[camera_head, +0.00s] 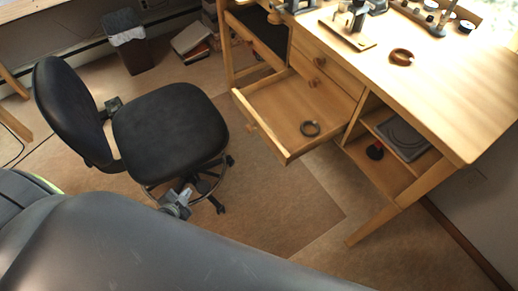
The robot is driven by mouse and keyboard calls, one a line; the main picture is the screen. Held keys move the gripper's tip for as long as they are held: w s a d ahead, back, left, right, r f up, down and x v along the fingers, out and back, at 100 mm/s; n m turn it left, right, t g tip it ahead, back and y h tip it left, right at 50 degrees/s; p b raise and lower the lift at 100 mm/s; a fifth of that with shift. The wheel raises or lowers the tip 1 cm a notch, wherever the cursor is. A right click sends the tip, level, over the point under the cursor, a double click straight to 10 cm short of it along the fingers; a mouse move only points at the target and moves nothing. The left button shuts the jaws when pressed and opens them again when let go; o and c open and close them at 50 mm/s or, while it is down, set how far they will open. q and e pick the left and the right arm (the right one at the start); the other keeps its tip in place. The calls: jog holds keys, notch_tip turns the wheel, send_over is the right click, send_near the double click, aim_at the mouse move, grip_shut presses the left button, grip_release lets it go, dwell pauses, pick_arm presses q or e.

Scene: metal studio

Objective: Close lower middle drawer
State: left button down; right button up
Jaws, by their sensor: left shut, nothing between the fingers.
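The lower middle drawer (272,108) of the wooden bench is pulled well out, and its round knob (252,127) faces the chair. My left gripper (177,199) is shut and empty, low in front of the black chair's seat. It is left of and below the drawer in the picture, apart from it. My right gripper is not in view.
A black swivel chair (170,125) stands left of the open drawer. Shut drawers with knobs (319,62) sit above it. Open shelves (375,172) are to its right. The floor (290,205) below the drawer is clear.

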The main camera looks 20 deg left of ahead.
pick_arm(q)
jog(key=w+d+r+m+t+h+b, duration=0.3)
jog(key=w+r+m+t+h+b, duration=0.15)
jog(key=w+r+m+b, duration=0.35)
jog(key=m+g+h+b, duration=0.1)
jog(key=m+h+b, duration=0.3)
jog(key=m+h, duration=0.5)
send_near(264, 136)
jog(key=shift+m+y, duration=0.6)
jog(key=shift+y, duration=0.05)
jog(key=x, duration=0.4)
jog(key=r+p+x, duration=0.1)
jog(key=x, duration=0.1)
jog(key=shift+w+d, duration=0.1)
jog(key=shift+d, duration=0.4)
